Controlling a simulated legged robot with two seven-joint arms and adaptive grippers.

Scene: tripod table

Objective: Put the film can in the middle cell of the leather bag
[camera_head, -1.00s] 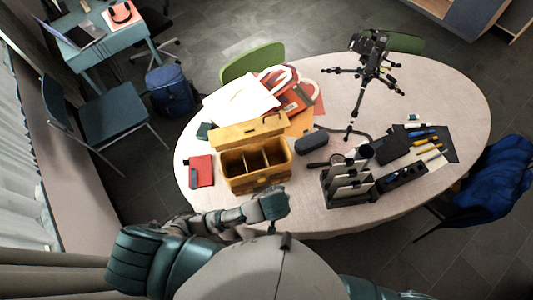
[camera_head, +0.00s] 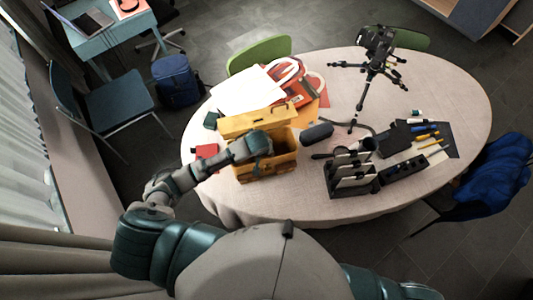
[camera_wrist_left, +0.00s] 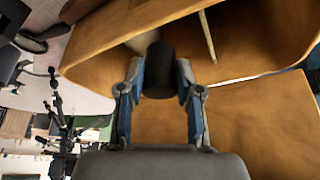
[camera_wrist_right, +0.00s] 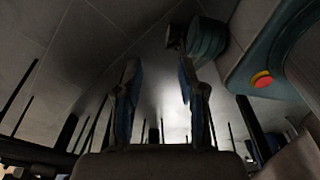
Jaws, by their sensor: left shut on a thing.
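The tan leather bag (camera_head: 268,170) stands open on the table, its lid (camera_head: 255,122) tipped back. My left gripper (camera_head: 263,145) is over the bag's open top, and its hand hides most of the cells. In the left wrist view, the left gripper (camera_wrist_left: 160,88) is shut on the black film can (camera_wrist_left: 160,68), held between its fingertips. The can is at the opening, beside a thin divider (camera_wrist_left: 207,35) of the bag (camera_wrist_left: 130,25). I cannot tell for certain which cell it is over. My right gripper (camera_wrist_right: 158,85) is open and empty, away from the table.
A dark case (camera_head: 316,132) lies right of the bag, and a black rack (camera_head: 350,178) stands farther right. A red notebook (camera_head: 206,151) lies to the left, partly behind my arm. A tripod with a camera (camera_head: 375,50) stands at the back.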

